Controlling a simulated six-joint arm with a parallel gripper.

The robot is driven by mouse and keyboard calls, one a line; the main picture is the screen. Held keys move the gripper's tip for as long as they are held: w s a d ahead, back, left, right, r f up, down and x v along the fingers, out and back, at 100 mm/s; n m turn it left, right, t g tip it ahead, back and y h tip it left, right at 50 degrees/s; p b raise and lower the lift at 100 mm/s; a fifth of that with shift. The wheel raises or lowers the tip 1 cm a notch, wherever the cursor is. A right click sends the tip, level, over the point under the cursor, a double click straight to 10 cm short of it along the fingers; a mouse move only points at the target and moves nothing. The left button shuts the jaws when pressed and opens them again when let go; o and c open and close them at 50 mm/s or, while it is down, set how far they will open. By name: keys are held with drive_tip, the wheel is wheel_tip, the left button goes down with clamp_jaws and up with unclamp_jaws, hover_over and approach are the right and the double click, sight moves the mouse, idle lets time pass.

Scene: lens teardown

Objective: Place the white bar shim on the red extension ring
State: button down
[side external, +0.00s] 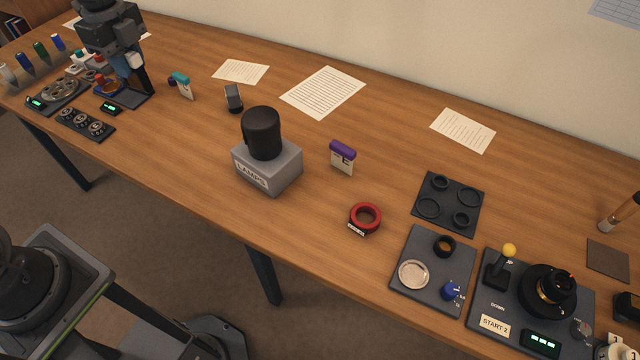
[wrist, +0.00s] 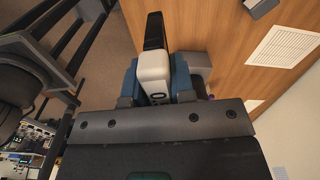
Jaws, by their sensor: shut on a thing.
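My gripper (wrist: 155,75) shows in the wrist view as blue parts on either side of a pale white piece, with a long black part beyond it. The gripper is shut; the white piece looks like the white bar shim (wrist: 154,70), but its outline is partly hidden. In the side view my gripper (side external: 135,62) is at the far left, above the cluttered end of the table; its fingertips are unclear. A red ring (side external: 366,206), likely the red extension ring, lies flat on the bare wood right of centre, with a small black-and-white strip at its front. It is far from my gripper.
A grey LAMPS box (side external: 268,172) with a black cylinder stands mid-table. A purple-topped card (side external: 342,157) stands between it and the ring. Dark mats with rings (side external: 448,203), a lens tray (side external: 433,262) and a START 2 panel (side external: 495,325) fill the right end.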

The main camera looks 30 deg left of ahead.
drive_tip(key=w+d+m, duration=0.2)
drive_tip(key=d, duration=0.5)
drive_tip(key=w+d+m, duration=0.2)
drive_tip(key=w+d, duration=0.1)
drive_tip(key=d, duration=0.4)
drive_tip(key=w+d+m, duration=0.2)
drive_tip(key=w+d, duration=0.1)
drive_tip(key=d, duration=0.5)
drive_tip(key=shift+w+r, duration=0.1)
drive_tip(key=shift+w, duration=0.1)
drive_tip(key=s+d+m, duration=0.2)
drive_tip(key=d+m, duration=0.1)
drive_tip(key=d, duration=1.2)
approach(365, 215)
drive_tip(key=shift+d+f, duration=0.1)
drive_tip(key=shift+f, duration=1.25)
drive_tip(key=shift+f, duration=0.2)
drive_tip(key=c, duration=1)
unclamp_jaws()
